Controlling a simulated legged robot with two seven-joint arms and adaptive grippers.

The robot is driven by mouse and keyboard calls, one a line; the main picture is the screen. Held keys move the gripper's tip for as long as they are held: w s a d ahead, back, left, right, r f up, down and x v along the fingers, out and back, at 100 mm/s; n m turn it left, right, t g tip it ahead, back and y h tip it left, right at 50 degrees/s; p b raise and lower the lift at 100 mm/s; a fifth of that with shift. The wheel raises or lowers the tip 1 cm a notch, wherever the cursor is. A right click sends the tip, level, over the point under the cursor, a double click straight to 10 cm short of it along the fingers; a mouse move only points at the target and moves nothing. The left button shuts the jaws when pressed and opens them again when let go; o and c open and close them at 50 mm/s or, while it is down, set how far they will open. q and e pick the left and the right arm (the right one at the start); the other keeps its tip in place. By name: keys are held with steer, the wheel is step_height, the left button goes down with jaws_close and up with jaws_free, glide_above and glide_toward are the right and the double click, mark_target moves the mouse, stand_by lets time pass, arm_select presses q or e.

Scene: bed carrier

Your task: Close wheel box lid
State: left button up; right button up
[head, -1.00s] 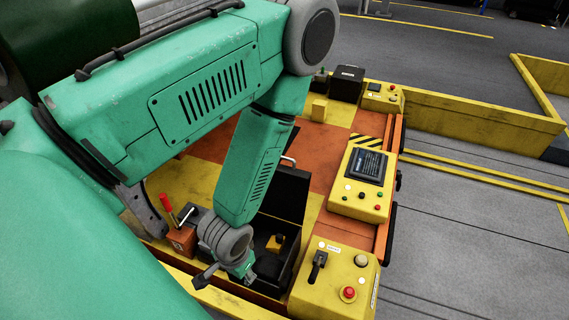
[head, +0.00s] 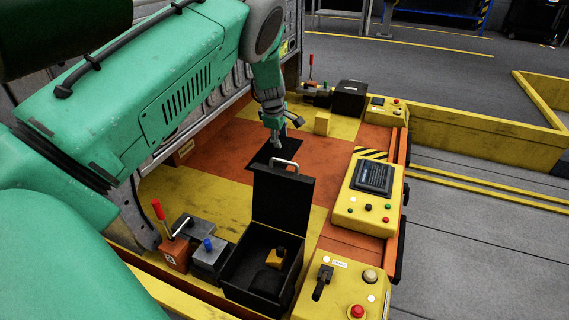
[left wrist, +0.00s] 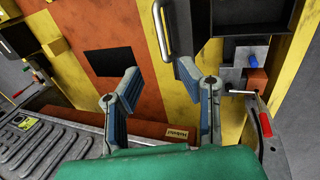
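The black wheel box (head: 252,297) stands open at the front of the orange and yellow deck. A small yellow and black item (head: 275,259) lies inside it. Its lid (head: 283,200) stands upright, with a grey handle (head: 285,163) on its top edge. My left gripper (head: 281,140) is behind the lid, beyond the handle and apart from it. In the left wrist view my left gripper (left wrist: 159,76) has its fingers spread with nothing between them. The handle (left wrist: 160,32) and lid (left wrist: 193,28) show just past the fingertips. My right gripper is not in view.
A red-handled lever (head: 159,212) and a blue-knobbed block (head: 209,250) stand left of the box. Yellow control panels (head: 369,195) (head: 340,293) line the right side. A black plate (head: 268,158) lies on the deck behind the lid.

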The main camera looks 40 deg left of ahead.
mark_target(284, 161)
arm_select(q)
steer(key=b+x, duration=0.5)
steer(key=x, duration=0.7)
steer(key=shift+f, duration=0.15)
jaws_close()
